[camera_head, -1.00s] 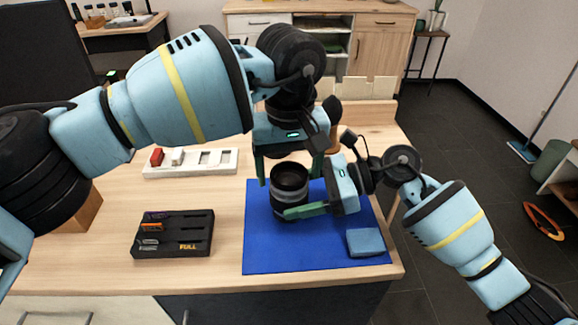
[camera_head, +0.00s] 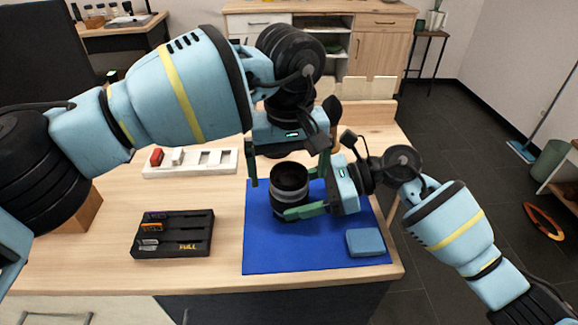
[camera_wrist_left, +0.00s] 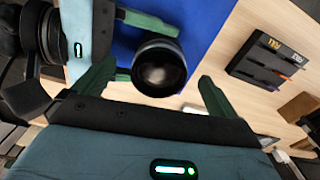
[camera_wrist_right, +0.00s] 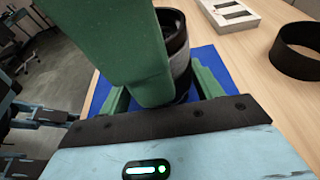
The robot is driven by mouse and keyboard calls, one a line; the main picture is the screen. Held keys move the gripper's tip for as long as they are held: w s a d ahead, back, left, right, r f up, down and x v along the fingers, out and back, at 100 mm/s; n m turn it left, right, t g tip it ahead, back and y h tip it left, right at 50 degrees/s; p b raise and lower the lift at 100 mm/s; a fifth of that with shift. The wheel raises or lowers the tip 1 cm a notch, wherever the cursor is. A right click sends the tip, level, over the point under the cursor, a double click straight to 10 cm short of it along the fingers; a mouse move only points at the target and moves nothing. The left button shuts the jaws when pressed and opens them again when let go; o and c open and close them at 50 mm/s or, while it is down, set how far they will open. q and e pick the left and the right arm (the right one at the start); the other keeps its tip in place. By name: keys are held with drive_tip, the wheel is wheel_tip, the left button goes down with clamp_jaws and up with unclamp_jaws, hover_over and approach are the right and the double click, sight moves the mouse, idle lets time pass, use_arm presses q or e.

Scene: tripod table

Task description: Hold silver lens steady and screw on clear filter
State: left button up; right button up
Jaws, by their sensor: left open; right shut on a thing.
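The lens (camera_head: 291,199), black with a silver band, stands upright on the blue mat (camera_head: 262,255). My right gripper (camera_head: 293,203) is shut on its lower part from the right; the near green finger shows against its side. My left gripper (camera_head: 288,166) is open just above the lens, its fingers spread to either side and apart from it. In the left wrist view the lens front (camera_wrist_left: 158,68) shows dark glass inside a black rim, between the open fingers. I cannot make out the clear filter as a separate piece, on the lens or elsewhere.
A blue folded cloth or block (camera_head: 366,242) lies on the mat's right. A black slotted holder (camera_head: 173,234) marked FULL stands left of the mat. A white slotted tray (camera_head: 216,170) lies behind it. A black ring (camera_wrist_right: 298,50) stands on the table in the right wrist view.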

use_arm(q)
drive_tip(key=shift+d+r, duration=0.1)
drive_tip(key=shift+r, duration=3.4)
drive_tip(key=c, duration=0.4)
drive_tip(key=n, duration=0.2)
drive_tip(key=r+n, duration=0.1)
drive_tip(key=n, duration=0.2)
drive_tip(key=shift+c, duration=0.4)
drive_tip(key=n, duration=0.3)
drive_tip(key=r+n, duration=0.1)
drive_tip(key=n, duration=0.6)
drive_tip(key=shift+w+r, duration=0.1)
drive_tip(key=shift+r, duration=0.25)
